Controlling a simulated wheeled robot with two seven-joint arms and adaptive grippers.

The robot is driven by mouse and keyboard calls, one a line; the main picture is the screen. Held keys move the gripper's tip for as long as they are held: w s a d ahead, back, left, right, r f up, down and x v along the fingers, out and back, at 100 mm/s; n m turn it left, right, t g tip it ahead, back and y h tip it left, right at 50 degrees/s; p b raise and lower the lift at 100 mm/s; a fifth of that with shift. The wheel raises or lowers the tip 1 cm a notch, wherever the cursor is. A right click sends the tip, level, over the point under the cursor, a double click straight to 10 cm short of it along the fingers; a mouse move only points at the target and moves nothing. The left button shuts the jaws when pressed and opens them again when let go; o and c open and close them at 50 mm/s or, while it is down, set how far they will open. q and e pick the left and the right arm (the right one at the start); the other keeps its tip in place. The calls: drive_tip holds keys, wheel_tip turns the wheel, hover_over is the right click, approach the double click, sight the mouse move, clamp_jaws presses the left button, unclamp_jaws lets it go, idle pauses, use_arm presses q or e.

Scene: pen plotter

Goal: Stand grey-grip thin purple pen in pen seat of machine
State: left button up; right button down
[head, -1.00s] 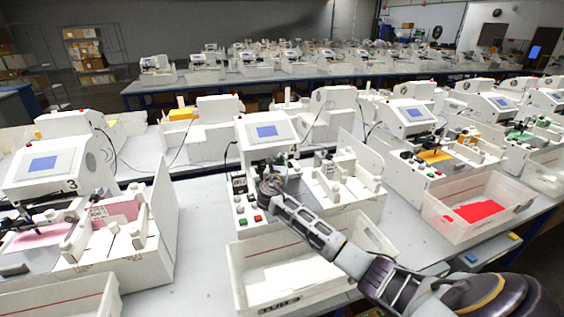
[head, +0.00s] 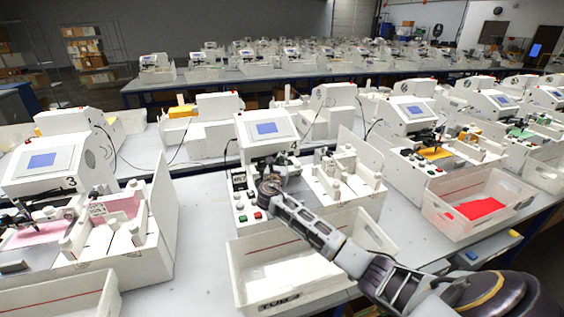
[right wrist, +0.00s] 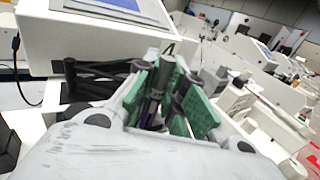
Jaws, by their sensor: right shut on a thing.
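In the right wrist view, the green-padded fingers of my right gripper (right wrist: 166,92) are shut on a thin pen (right wrist: 152,104) with a grey upper part and dark purple lower down. The pen looks close to upright between the pads. A black carriage arm (right wrist: 95,80) of the machine is just left of the fingers. I cannot make out the pen seat or whether the pen touches it. My left gripper is not in view.
Buttons (head: 250,214) sit on the machine's front left. White holders (head: 340,180) stand to the right of my gripper. A clear bin (head: 236,262) stands in front, under my forearm. Another machine (head: 45,165) is at left, with bare table between.

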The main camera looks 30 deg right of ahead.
drive_tip(key=shift+f, duration=0.45)
drive_tip(key=c, duration=1.4)
unclamp_jaws()
drive_tip(key=shift+v, duration=6.05)
